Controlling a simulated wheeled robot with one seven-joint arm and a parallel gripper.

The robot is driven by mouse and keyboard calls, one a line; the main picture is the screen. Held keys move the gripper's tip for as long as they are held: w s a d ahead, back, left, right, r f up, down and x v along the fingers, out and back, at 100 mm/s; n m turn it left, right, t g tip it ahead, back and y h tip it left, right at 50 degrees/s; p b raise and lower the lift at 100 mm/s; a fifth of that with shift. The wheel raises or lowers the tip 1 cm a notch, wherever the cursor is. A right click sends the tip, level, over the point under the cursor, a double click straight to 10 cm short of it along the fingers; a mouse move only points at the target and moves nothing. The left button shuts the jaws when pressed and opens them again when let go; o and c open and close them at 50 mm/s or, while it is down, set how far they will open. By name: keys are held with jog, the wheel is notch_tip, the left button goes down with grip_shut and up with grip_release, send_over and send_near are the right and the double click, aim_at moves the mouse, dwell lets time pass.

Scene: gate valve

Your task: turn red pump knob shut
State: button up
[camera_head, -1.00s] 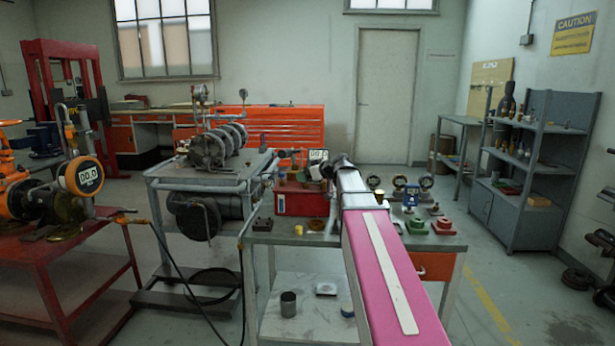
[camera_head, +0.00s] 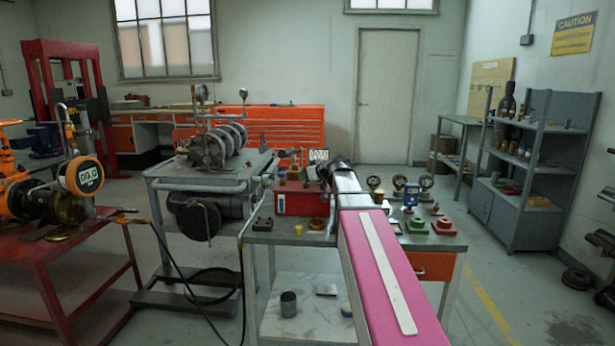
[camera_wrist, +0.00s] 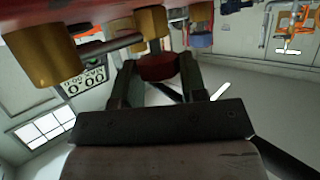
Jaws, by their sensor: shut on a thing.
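The red knob (camera_wrist: 158,67) is in the wrist view, between the two fingers of my gripper (camera_wrist: 159,76), which is shut on it. The wrist picture is turned over, with brass fittings (camera_wrist: 153,22) beside the knob. In the head view the red pump box (camera_head: 304,201) stands on the grey workbench (camera_head: 277,237). My pink arm reaches over the bench to the box's upper right side. My fingers and the knob cannot be made out there. A small digital display (camera_head: 319,155) stands behind my wrist and also shows in the wrist view (camera_wrist: 83,84).
Several gauges (camera_head: 412,188), a green fitting (camera_head: 417,225) and a red fitting (camera_head: 445,226) stand on the bench right of my arm. A machine on a grey cart (camera_head: 207,180) is to the left. An orange cabinet (camera_head: 284,122) is behind.

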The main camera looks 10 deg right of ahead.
jog(key=m+h, duration=0.1)
jog(key=h, duration=0.1)
jog(key=m+t+h, duration=0.1)
jog(key=m+h, duration=0.1)
jog(key=m+t+h, duration=0.1)
jog(key=m, duration=0.1)
jog(key=shift+s+a+h, duration=0.1)
jog(key=shift+a+h, duration=0.15)
jog(key=shift+h, duration=0.15)
jog(key=shift+a+m+g+h, duration=0.15)
jog(key=shift+m+g+h, duration=0.15)
jog(key=shift+m+h, duration=2.5)
jog(key=shift+h, duration=0.3)
jog(key=o, duration=0.9)
jog(key=v, duration=1)
jog(key=shift+s+a+r, duration=0.2)
jog(key=shift+s+r, duration=0.05)
